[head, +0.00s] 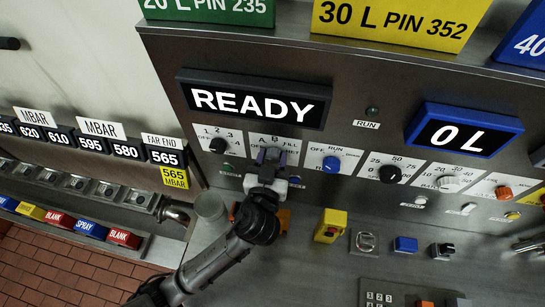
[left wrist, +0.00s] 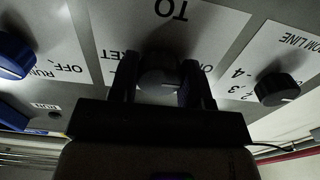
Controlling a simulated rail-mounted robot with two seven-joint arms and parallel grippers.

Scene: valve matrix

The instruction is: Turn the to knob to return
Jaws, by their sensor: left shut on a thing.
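In the head view my left gripper (head: 270,158) is at the panel, over the plate marked A, B, FILL (head: 287,142), and hides the knob and part of the plate. The knob's pointer direction cannot be made out. My right gripper is not in view.
A black knob (head: 218,145) is left of the gripper and a blue knob (head: 331,164) is right of it. A READY display (head: 252,100) is above. A yellow box (head: 330,226) and a blue block (head: 405,244) stand below on the sloped panel.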

